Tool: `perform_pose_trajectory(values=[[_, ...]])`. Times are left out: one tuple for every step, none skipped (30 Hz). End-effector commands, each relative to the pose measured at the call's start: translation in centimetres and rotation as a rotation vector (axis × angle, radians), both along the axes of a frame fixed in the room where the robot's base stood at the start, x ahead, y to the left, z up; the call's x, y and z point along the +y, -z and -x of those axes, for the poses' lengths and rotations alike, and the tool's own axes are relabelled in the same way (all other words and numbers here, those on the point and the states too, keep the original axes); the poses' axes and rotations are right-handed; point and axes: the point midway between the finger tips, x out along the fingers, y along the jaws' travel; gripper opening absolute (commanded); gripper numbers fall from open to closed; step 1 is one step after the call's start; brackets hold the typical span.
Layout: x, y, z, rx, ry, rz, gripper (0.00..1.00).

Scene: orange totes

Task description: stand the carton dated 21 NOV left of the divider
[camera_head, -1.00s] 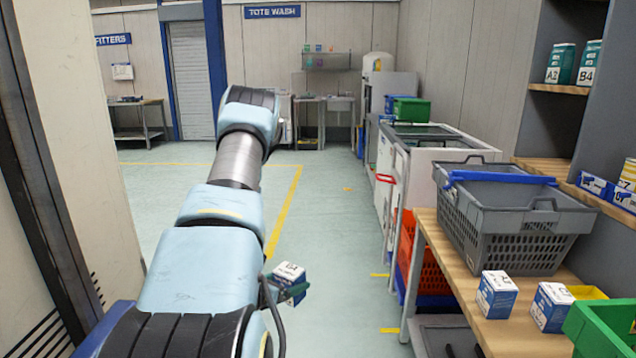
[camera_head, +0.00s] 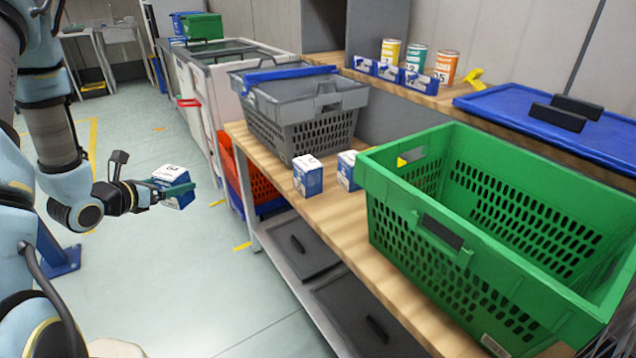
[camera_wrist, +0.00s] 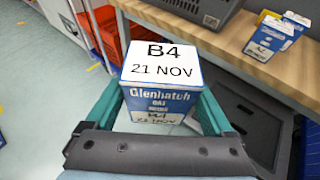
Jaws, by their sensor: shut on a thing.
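My gripper (camera_head: 176,192) is shut on a blue and white carton (camera_head: 170,174), held in the air over the floor, left of the bench. In the wrist view the held carton (camera_wrist: 160,68) sits between two green fingers, and its white top reads B4, 21 NOV. Two similar cartons, one nearer (camera_head: 308,176) and one partly hidden (camera_head: 347,172), stand on the wooden bench (camera_head: 335,215). Their dates are not legible. I cannot make out a divider for certain in these views.
A grey crate (camera_head: 300,130) with a blue bar across its top stands behind the cartons. A large green crate (camera_head: 440,240) fills the bench's near right. Several cans (camera_head: 415,58) stand on the shelf behind. An orange crate (camera_head: 255,180) is below the bench.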

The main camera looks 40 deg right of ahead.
Motion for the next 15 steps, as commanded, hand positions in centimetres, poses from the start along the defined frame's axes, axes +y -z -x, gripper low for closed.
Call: perform_pose_trajectory(values=[[-2.7,-1.1,0.2,-0.011,0.067,0.004,0.12],[-4.2,-1.7,0.4,-0.011,0.104,0.004,0.12],[-6.0,-2.6,0.9,-0.011,0.152,0.003,0.12],[-7.4,-3.2,1.2,-0.011,0.190,0.002,0.12],[-8.8,-3.8,1.6,-0.010,0.226,0.003,0.12],[-10.6,-4.7,2.2,-0.011,0.275,0.003,0.12],[-11.9,-5.3,2.7,-0.010,0.309,0.002,0.12],[-13.3,-6.0,3.3,-0.010,0.346,0.003,0.12],[-15.0,-6.8,4.0,-0.010,0.392,0.002,0.12],[-16.3,-7.5,4.7,-0.011,0.428,0.002,0.12],[-17.5,-8.2,5.4,-0.011,0.462,0.002,0.12],[-19.1,-9.1,6.3,-0.011,0.506,0.002,0.12],[-20.3,-9.8,7.1,-0.010,0.540,0.003,0.12],[-21.5,-10.5,7.9,-0.011,0.573,0.001,0.12],[-23.0,-11.4,9.0,-0.010,0.615,0.001,0.12]])
